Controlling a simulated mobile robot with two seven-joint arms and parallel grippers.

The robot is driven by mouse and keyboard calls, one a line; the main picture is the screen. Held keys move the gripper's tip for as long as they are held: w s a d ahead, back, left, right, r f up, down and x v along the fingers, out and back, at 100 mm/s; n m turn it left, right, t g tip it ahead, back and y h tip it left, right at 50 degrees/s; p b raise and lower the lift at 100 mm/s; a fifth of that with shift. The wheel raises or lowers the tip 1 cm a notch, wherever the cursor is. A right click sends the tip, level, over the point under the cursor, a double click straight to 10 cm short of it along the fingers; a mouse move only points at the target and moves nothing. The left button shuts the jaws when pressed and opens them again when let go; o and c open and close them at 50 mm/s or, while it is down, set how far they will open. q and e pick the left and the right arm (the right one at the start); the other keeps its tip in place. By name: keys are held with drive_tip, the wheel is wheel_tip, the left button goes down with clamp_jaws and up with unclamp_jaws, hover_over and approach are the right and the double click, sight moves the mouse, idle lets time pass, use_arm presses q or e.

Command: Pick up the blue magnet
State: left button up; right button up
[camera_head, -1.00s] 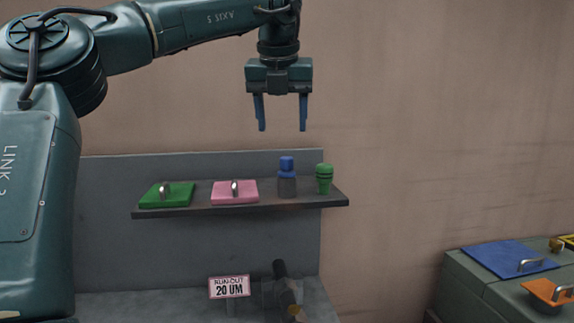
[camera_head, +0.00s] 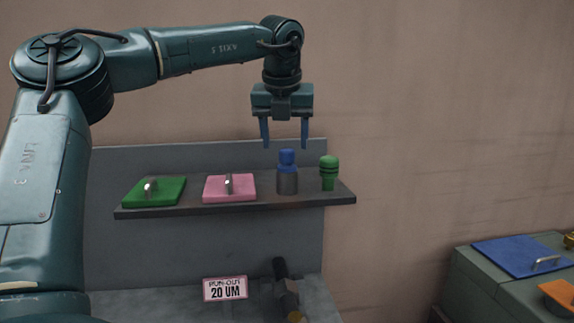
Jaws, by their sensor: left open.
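The blue magnet (camera_head: 287,172) stands upright on a narrow dark shelf (camera_head: 230,206), with a blue knob on top and a grey cylindrical body below. My left gripper (camera_head: 284,146) is open, pointing down, with its fingers on either side above the blue knob in the picture. It appears empty, and whether the fingertips touch the knob cannot be told. My right gripper is out of view.
A green knobbed piece (camera_head: 329,172) stands close to the right of the magnet. A pink plate (camera_head: 230,188) and a green plate (camera_head: 154,191), each with a handle, lie to its left. A blue plate (camera_head: 520,256) lies on a cabinet at right.

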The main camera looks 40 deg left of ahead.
sight(287, 150)
use_arm(q)
drive_tip(key=shift+w+a+p+x, duration=0.15)
drive_tip(key=shift+p+x, duration=0.3)
drive_tip(key=shift+x, duration=0.9)
drive_tip(key=shift+w+a+p+x, duration=0.1)
drive_tip(key=shift+w+p+x, duration=0.25)
drive_tip(key=shift+x, duration=0.95)
drive_tip(key=shift+s+r, duration=0.1)
drive_tip(key=shift+r, duration=0.05)
drive_tip(key=shift+c, duration=0.3)
drive_tip(key=c, duration=1.1)
